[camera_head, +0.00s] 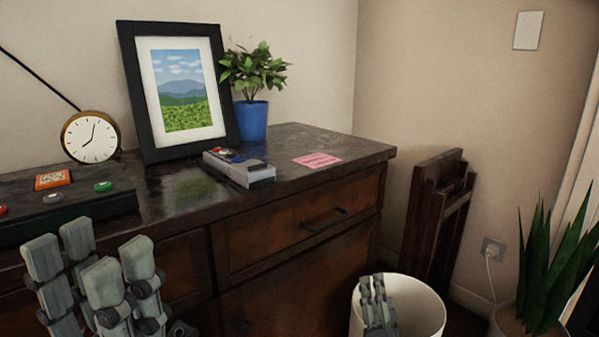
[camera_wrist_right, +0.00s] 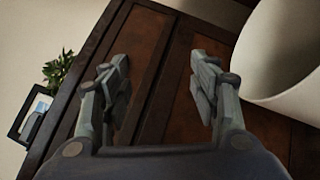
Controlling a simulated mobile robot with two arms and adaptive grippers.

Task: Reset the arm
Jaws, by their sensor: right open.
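My left gripper (camera_head: 91,265) is at the lower left of the head view, in front of the dresser. Its grey fingers point up and stand apart, with nothing between them. My right gripper (camera_head: 378,300) shows at the bottom of the head view, overlapping the white bin in the picture. In the right wrist view its two fingers (camera_wrist_right: 160,85) are spread wide and empty, with the brown dresser front behind them.
The dark dresser (camera_head: 310,222) holds a clock (camera_head: 91,137), a framed picture (camera_head: 180,90), a blue-potted plant (camera_head: 252,120), a small grey device (camera_head: 240,168) and a pink note (camera_head: 316,160). A white bin (camera_head: 415,312), folded wooden furniture (camera_head: 435,220) and a spiky plant (camera_head: 540,270) stand right.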

